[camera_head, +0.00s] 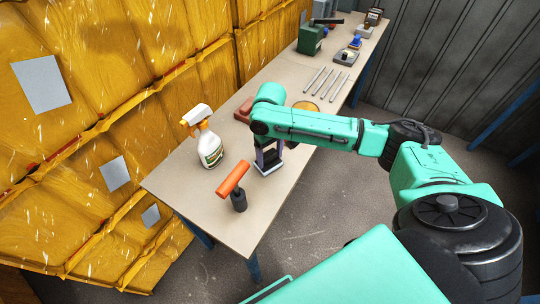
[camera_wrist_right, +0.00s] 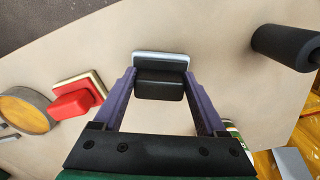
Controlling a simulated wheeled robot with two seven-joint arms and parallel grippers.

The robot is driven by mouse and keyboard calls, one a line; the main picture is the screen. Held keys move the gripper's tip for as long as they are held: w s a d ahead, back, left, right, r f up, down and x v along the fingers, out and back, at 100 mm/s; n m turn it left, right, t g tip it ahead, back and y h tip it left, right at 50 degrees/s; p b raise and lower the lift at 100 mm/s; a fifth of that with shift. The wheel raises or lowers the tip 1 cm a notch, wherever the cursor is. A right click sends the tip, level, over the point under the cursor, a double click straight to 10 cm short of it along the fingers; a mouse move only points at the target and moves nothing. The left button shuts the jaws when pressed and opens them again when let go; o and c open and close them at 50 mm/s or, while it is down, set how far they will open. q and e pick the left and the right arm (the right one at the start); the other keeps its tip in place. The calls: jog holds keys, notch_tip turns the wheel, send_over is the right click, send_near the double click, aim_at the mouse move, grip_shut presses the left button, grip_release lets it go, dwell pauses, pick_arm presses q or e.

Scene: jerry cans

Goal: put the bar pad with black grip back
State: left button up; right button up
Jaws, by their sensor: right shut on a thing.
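The bar pad with black grip (camera_wrist_right: 160,86) has a pale grey plate under a black block. My right gripper (camera_wrist_right: 160,82) is shut on its black grip, one purple finger on each side. In the head view the pad's pale plate (camera_head: 268,169) shows below the right gripper (camera_head: 268,156), at or just above the table top; I cannot tell if it touches. The arm hides part of the grip there. My left gripper is not in view.
A red-gripped pad (camera_wrist_right: 72,104) and a round disc (camera_wrist_right: 24,110) lie nearby on the table (camera_head: 180,190). Several rods (camera_head: 327,84) and a green can (camera_head: 309,40) are farther back.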

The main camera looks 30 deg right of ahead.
aim_at(270, 155)
jog(key=shift+w+f, duration=0.1)
jog(key=shift+f, duration=0.15)
jog(key=o, duration=1.2)
jog(key=shift+o, duration=0.2)
notch_tip(270, 155, up, 12)
jog(key=shift+b, duration=0.4)
